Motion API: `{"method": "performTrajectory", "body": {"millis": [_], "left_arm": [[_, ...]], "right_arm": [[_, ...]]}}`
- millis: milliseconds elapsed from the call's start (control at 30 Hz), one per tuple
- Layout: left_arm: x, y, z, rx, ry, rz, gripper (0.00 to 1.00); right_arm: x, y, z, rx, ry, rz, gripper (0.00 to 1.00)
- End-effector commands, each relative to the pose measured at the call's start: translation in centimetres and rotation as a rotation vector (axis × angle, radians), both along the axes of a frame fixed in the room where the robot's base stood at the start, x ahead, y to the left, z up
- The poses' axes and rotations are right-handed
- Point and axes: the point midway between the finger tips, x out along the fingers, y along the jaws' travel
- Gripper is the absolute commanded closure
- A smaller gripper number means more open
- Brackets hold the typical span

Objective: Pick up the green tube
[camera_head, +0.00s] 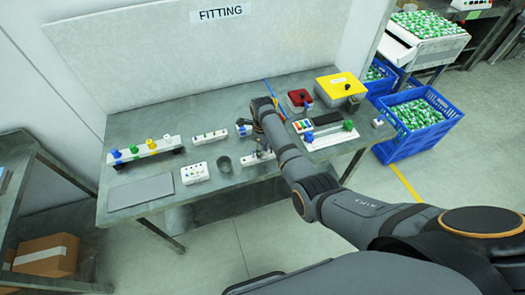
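My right arm reaches in from the lower right over the workbench. My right gripper (261,148) is low over the middle of the bench, small and partly hidden by my wrist. I cannot tell whether its fingers are open or shut. No green tube can be made out for certain. Another green piece (348,125) is at the right end of a white strip, right of my gripper. My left gripper is not in view.
Blue crates (394,151) of green-and-white items stand at the right. A shelf with a cardboard box (47,256) is at left.

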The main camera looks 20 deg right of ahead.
Motion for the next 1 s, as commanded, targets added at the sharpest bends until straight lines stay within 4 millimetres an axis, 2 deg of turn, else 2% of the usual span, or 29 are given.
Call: {"method": "performTrajectory", "body": {"millis": [233,467,500,833,1000], "left_arm": [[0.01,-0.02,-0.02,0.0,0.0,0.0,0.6],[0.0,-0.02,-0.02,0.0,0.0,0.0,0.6],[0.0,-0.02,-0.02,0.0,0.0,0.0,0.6],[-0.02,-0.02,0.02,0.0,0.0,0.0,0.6],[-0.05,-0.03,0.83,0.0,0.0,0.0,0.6]], "right_arm": [[0.03,0.0,-0.28,0.0,-0.001,0.0,0.68],[0.02,0.01,-0.26,0.0,-0.001,0.0,0.99],[0.03,0.02,-0.26,0.0,-0.001,0.0,1.0],[0.03,0.02,-0.2,0.0,-0.001,0.0,1.0],[0.09,-0.2,0.64,0.0,-0.001,0.001,1.0]]}}
